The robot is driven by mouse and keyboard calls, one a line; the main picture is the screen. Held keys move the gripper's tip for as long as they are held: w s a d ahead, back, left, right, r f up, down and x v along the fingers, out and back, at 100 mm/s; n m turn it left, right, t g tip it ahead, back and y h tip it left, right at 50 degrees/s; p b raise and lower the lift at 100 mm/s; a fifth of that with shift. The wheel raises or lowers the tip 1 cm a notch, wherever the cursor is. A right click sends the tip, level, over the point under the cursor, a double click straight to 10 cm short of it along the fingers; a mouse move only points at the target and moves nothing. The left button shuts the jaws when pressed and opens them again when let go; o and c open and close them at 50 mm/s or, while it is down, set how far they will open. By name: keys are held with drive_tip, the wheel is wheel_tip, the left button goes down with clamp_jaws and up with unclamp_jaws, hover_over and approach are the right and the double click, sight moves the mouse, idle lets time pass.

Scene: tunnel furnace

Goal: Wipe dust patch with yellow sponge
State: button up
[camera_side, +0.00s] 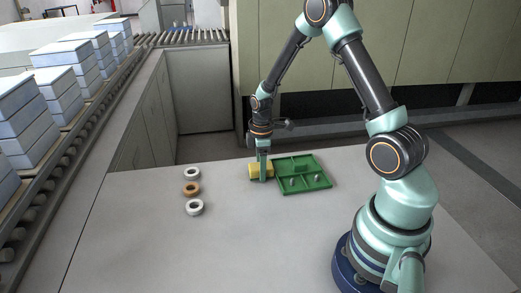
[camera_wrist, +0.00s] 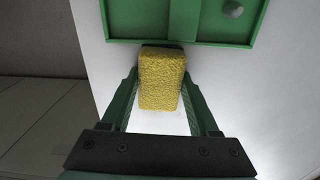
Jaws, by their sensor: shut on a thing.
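The yellow sponge (camera_side: 255,171) is at the far side of the table, just left of the green tray. My gripper (camera_side: 263,177) points straight down and is shut on the sponge. In the wrist view the sponge (camera_wrist: 161,80) sits between the two green fingers (camera_wrist: 160,98), its far end close to the tray's edge. I cannot tell whether the sponge touches the tabletop. No dust patch can be made out in either view.
The green tray (camera_side: 304,188) has compartments and a few small grey items; one grey piece (camera_wrist: 232,9) shows in the wrist view. A white ring (camera_side: 192,173), a brown ring (camera_side: 191,189) and another white ring (camera_side: 194,207) lie left of the sponge. The front tabletop (camera_side: 240,250) is clear.

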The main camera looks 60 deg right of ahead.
drive_tip(key=shift+s, duration=0.2)
drive_tip(key=shift+w+r, duration=0.1)
drive_tip(key=shift+r, duration=2.85)
drive_tip(key=shift+r, duration=1.5)
